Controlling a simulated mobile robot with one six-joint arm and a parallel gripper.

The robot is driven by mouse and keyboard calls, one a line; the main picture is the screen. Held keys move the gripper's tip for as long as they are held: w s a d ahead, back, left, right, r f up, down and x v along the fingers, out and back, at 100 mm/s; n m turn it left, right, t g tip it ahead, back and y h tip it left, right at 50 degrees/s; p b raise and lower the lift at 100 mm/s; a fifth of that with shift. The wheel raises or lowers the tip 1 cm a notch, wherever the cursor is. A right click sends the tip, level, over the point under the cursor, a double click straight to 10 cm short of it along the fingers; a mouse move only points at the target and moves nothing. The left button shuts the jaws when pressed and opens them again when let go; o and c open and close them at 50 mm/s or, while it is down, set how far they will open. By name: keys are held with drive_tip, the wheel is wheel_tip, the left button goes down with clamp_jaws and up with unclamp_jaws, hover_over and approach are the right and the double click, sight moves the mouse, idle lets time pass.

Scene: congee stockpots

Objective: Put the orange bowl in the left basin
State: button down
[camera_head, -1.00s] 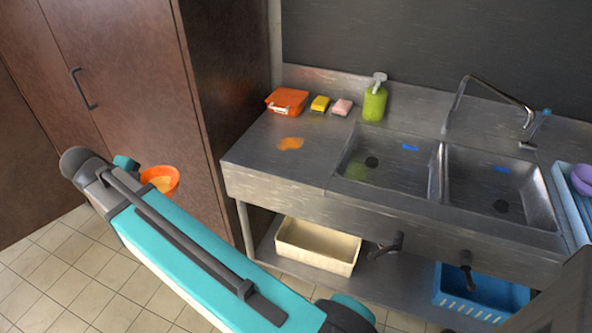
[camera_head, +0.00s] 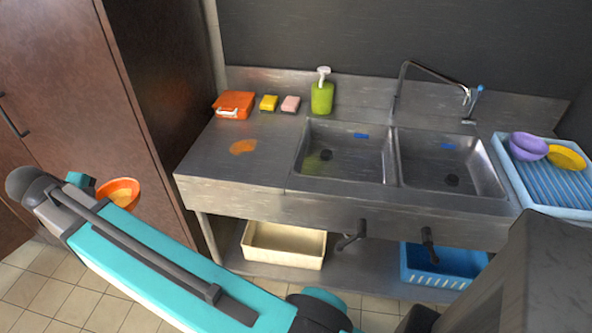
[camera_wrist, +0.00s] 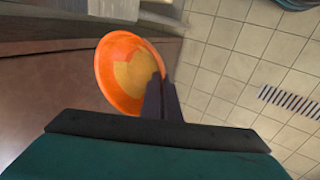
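The orange bowl (camera_head: 119,192) hangs in the air at the left, in front of the brown cabinet, partly hidden behind my arm. In the wrist view the bowl (camera_wrist: 132,74) has a tan-yellow patch inside. My gripper (camera_wrist: 161,96) is shut on its rim, with the dark fingers at the bowl's right side. The left basin (camera_head: 342,165) is set in the steel counter, to the right of the bowl and apart from it. A small blue patch and a dark drain show inside it.
An orange box (camera_head: 233,104), yellow sponge (camera_head: 269,102), pink sponge (camera_head: 290,103) and green soap bottle (camera_head: 322,97) stand at the counter's back. A faucet (camera_head: 432,73) reaches over the right basin (camera_head: 455,176). A blue rack (camera_head: 555,187) holds purple and yellow bowls.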

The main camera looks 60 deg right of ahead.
drive_tip(key=s+d+r+m+g+p, duration=0.1)
drive_tip(key=s+d+m, duration=0.2)
drive_tip(key=d, duration=0.9)
drive_tip(key=s+d+m+g+p, duration=0.2)
drive_tip(key=s+d, duration=0.3)
drive_tip(key=d, duration=0.8)
drive_tip(key=s+d+r+m+g+p, duration=0.1)
drive_tip(key=s+d+m, duration=0.3)
drive_tip(key=d, duration=0.8)
drive_tip(key=shift+s+d+r, duration=0.15)
drive_tip(key=shift+s+r, duration=0.05)
drive_tip(key=shift+r, duration=0.15)
drive_tip(key=s+d+m, duration=0.1)
drive_tip(key=s+d, duration=0.2)
drive_tip(key=s+d+m+g+p, duration=0.1)
drive_tip(key=s+d, duration=0.1)
drive_tip(key=d, duration=0.1)
drive_tip(key=s+d+m, duration=0.1)
drive_tip(key=s+d, duration=0.2)
drive_tip(key=shift+s+d+r+g+y+p, duration=0.3)
drive_tip(key=shift+s+r+y, duration=0.05)
drive_tip(key=shift+r+y, duration=0.05)
drive_tip(key=s+d+f+m+y, duration=0.1)
drive_tip(key=s+d+f+m, duration=0.2)
drive_tip(key=s+d, duration=0.3)
drive_tip(key=s+d+f+m+g+y+p, duration=0.1)
drive_tip(key=s+d, duration=0.5)
drive_tip(key=s, duration=0.7)
drive_tip(key=shift+f+m, duration=0.9)
drive_tip(key=shift+f, duration=0.05)
